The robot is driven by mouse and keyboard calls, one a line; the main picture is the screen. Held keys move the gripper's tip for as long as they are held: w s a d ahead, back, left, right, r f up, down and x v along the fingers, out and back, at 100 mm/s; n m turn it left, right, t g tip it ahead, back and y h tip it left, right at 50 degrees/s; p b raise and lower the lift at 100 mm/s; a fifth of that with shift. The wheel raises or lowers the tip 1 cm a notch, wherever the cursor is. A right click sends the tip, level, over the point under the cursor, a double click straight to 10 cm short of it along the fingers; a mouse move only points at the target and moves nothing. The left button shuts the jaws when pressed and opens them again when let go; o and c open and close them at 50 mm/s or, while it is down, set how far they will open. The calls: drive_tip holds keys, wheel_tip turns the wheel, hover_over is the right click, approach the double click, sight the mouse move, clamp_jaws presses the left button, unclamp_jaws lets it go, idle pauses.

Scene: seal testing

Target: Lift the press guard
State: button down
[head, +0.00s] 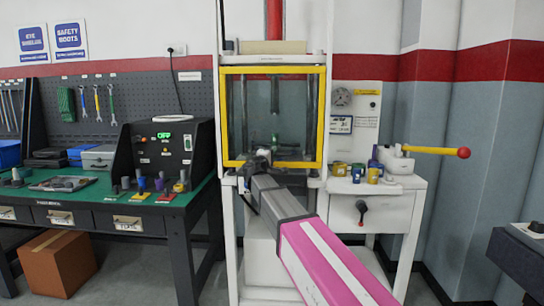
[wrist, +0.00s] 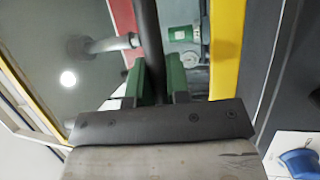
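The press guard (head: 321,120) is a clear panel in a yellow frame on the front of the white press (head: 224,210). It is down, covering the press opening. My arm reaches up to the lower left part of the guard, and my gripper (head: 258,158) is at its bottom rail. In the wrist view, a dark bar (wrist: 148,30), which looks like the guard's handle, runs between the green fingers of my gripper (wrist: 159,82). The fingers lie close against both sides of the bar. A yellow frame strip (wrist: 227,45) shows beside it. My wrist hides part of the bottom rail in the head view.
Left of the press, a green-topped bench (head: 95,195) holds a black control box (head: 165,150) and small parts. A cardboard box (head: 55,262) sits on the floor.

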wheel_tip(320, 180, up, 29)
drive_tip(key=shift+f, duration=0.1)
idle(0.4)
drive_tip(key=c, duration=1.1)
unclamp_jaws()
drive_tip(key=v, duration=1)
drive_tip(key=shift+s+a, duration=0.2)
drive_tip(key=shift+s, duration=0.15)
drive_tip(key=shift+f, duration=0.1)
